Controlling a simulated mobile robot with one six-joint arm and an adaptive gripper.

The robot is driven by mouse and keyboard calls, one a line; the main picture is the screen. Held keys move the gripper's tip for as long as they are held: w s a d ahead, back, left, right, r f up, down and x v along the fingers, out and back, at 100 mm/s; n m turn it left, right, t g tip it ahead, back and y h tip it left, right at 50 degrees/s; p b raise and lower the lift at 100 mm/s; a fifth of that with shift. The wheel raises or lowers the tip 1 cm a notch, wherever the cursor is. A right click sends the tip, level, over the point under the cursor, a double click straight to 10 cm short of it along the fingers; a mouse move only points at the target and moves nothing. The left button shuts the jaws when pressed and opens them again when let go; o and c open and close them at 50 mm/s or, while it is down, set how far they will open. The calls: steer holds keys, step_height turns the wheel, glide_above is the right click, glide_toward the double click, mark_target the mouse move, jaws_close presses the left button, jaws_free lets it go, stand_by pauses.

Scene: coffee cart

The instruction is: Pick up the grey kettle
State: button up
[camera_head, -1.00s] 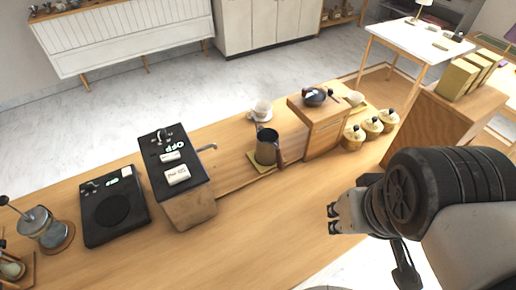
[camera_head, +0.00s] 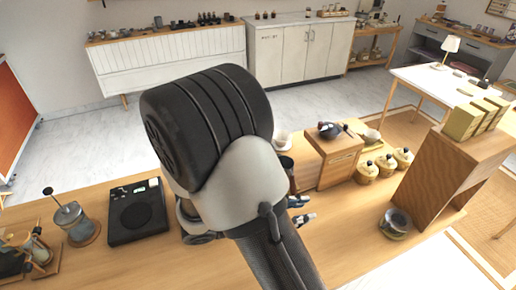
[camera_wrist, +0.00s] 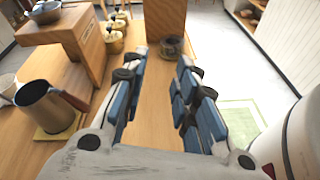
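The grey kettle (camera_wrist: 46,108) is a dark metal vessel with a wooden handle. In the wrist view it stands upright on a small yellow mat (camera_wrist: 70,128), left of my gripper (camera_wrist: 165,66) and apart from it. In the head view my arm covers most of the kettle; a sliver (camera_head: 287,163) shows beside the wooden box. My gripper (camera_head: 301,210) is low over the counter, nearer the front edge than the kettle. Its blue-and-black fingers are spread, with nothing held between them.
A wooden box (camera_head: 333,163) with a dark bowl on top stands right of the kettle. Several yellow lidded pots (camera_head: 384,168) are beyond it. A glass vessel (camera_head: 395,223) stands near a wooden stand (camera_head: 445,180). A black scale (camera_head: 137,212) is at left. The middle counter is fairly clear.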

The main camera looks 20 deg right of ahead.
steer(key=w+a+f+n+t, duration=0.1)
steer(key=w+f+n+t, duration=0.1)
steer(key=f+n+t, duration=0.2)
steer(key=w+a+f+n+t, duration=0.2)
steer(key=w+f+n+t, duration=0.1)
steer(key=f+n, duration=0.2)
steer(key=w+a+f+n+t+p, duration=0.1)
steer(key=w+f+n+t, duration=0.2)
steer(key=f+n+t, duration=0.1)
steer(key=shift+w+a+f+n+t, duration=0.25)
steer(key=shift+f+n+t, duration=0.05)
steer(key=shift+f+n, duration=0.4)
steer(key=b+x, duration=0.1)
steer(key=x, duration=1.1)
steer(key=shift+r, duration=0.1)
steer(key=x, duration=0.4)
steer(key=shift+s+d+b, duration=0.2)
steer(key=shift+d+b, duration=0.1)
steer(key=shift+b, duration=0.1)
steer(key=shift+w+d, duration=0.2)
steer(key=shift+w, duration=0.05)
jaws_close()
